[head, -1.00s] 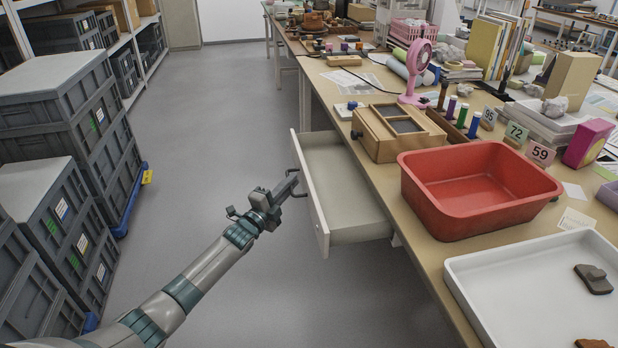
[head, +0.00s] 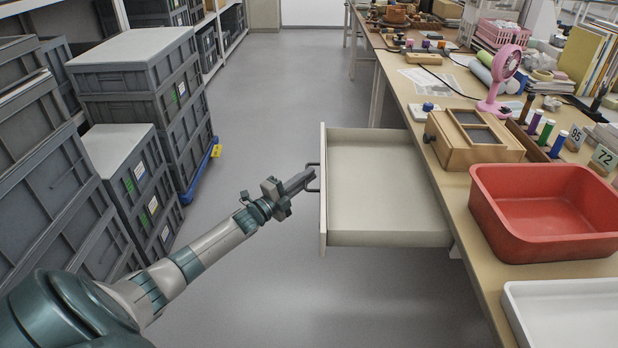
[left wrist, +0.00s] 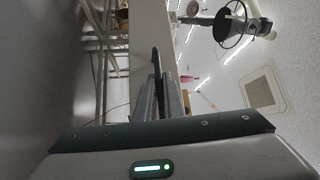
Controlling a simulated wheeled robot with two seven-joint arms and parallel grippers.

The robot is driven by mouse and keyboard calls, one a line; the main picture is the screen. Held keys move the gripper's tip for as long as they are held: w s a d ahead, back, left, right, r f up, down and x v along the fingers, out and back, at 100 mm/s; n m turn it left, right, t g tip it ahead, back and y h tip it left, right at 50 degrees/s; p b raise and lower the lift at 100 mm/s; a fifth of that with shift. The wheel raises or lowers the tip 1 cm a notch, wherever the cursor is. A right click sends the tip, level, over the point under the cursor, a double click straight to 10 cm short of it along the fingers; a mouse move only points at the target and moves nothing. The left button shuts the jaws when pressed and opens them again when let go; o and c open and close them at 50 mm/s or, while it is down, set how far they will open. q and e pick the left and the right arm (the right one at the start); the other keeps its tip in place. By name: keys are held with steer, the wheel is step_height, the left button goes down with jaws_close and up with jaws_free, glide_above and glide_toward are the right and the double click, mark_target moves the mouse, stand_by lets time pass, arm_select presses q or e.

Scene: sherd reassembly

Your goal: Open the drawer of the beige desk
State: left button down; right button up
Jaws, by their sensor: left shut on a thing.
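The beige desk (head: 470,205) runs along the right of the head view. Its drawer (head: 375,190) is pulled out well to the left, and its inside looks empty. A dark bar handle (head: 313,178) is on the drawer front. My left gripper (head: 306,180) is shut on the handle, with its arm coming from the lower left. In the left wrist view, the two fingers (left wrist: 160,100) are close together with the dark handle (left wrist: 155,65) between them, against the pale drawer front. My right gripper is not in view.
A red tub (head: 545,210), a wooden box (head: 470,140), a white tray (head: 565,310) and a pink fan (head: 503,70) stand on the desk. Grey crates (head: 140,80) are stacked at the left. The floor (head: 270,100) between crates and drawer is clear.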

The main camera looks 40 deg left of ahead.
arm_select(q)
steer(key=c, duration=1.9)
jaws_free()
steer(key=shift+o, duration=0.2)
steer(key=shift+s+f, duration=0.1)
steer(key=shift+s, duration=0.05)
